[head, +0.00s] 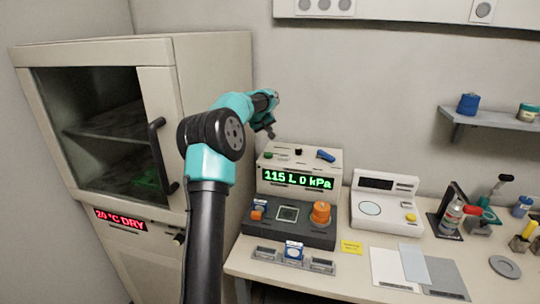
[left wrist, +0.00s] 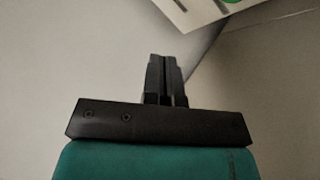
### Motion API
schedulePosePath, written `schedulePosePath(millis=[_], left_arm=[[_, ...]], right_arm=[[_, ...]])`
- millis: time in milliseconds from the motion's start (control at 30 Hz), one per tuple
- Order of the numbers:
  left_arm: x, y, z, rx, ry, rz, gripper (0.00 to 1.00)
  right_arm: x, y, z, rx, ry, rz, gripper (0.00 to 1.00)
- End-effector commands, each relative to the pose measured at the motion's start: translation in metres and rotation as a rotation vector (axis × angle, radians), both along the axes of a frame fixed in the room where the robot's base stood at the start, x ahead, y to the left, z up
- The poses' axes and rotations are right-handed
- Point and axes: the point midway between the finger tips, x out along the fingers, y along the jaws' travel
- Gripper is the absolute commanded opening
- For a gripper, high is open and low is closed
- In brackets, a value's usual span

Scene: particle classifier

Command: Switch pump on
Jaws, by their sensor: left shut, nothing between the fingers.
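The pump unit (head: 334,187) is a beige box on a dark grey base, with a green display (head: 298,179) reading 115 L 0 kPa. On its top are a green button (head: 268,155), a small black knob (head: 298,152) and a blue lever (head: 326,156). My left gripper (head: 270,135) is shut and empty, above and behind the top's left end. The left wrist view shows its closed fingers (left wrist: 165,75), with a green part (left wrist: 231,2) and the pale top's corner (left wrist: 201,12) ahead. My right gripper is out of view.
A cabinet (head: 215,80) with a dark window stands left; its red display (head: 121,220) reads 20 °C DRY. A white instrument (head: 384,205) stands right of the pump. A small tray (head: 265,252) lies in front. Bottles and tools crowd the table's right end.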

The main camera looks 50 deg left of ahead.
Motion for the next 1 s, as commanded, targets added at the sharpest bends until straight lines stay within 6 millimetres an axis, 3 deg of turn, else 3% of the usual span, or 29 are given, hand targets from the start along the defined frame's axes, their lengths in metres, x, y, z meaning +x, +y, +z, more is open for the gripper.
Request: schedulePosePath(millis=[567,1000], left_arm=[[-0.004,0.007,0.000,-0.003,-0.012,0.016,0.00],[-0.004,0.007,-0.042,-0.003,-0.012,0.017,0.00]], right_arm=[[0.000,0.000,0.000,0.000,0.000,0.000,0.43],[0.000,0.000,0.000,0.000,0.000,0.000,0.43]])
